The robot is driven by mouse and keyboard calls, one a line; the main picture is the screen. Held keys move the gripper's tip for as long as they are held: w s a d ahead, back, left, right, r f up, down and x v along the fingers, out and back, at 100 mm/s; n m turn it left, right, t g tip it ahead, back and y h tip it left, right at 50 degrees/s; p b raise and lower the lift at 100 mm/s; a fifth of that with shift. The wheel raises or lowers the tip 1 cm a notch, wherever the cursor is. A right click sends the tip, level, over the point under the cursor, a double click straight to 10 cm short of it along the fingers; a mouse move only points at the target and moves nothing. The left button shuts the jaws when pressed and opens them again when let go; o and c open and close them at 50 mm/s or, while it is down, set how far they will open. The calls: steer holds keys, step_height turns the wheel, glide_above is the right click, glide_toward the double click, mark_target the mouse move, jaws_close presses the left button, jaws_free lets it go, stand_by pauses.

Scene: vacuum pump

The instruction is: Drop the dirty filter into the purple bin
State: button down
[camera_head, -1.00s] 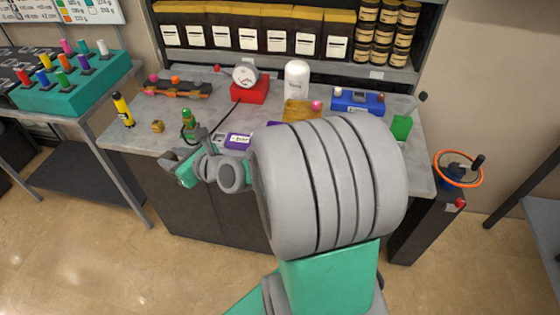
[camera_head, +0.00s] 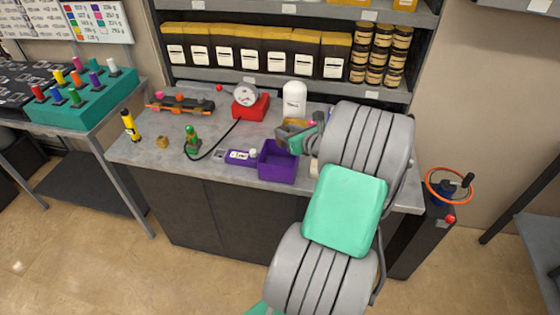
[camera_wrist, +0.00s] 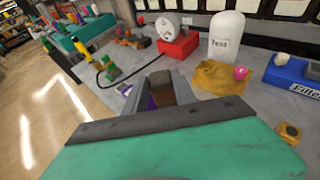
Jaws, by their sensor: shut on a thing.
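The purple bin (camera_head: 277,167) stands open-topped at the front edge of the bench in the head view. In the wrist view only a purple sliver (camera_wrist: 151,103) shows beside my fingers. My gripper (camera_head: 301,146) is beside the bin's back right corner in the head view, partly hidden by my arm. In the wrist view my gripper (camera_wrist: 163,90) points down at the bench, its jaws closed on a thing. That thing, taken as the dirty filter, is almost wholly hidden between the fingers. I cannot tell its shape or its exact height over the bin.
A small purple box (camera_head: 240,157) sits left of the bin. A green pump (camera_head: 192,143) with a black hose leads to a red gauge (camera_head: 251,105). Behind are a white canister (camera_head: 294,99) and a tan cloth-like item (camera_wrist: 222,78). A blue box (camera_wrist: 292,76) stands at right.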

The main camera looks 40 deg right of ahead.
steer(key=shift+s+d+f, duration=0.15)
steer(key=shift+s+d, duration=0.05)
steer(key=shift+d, duration=0.15)
step_height(320, 180, down, 6)
steer(key=b, duration=0.7)
steer(key=shift+w, duration=0.1)
steer(key=c, duration=0.9)
jaws_free()
steer(key=shift+c, duration=0.2)
steer(key=v, duration=0.8)
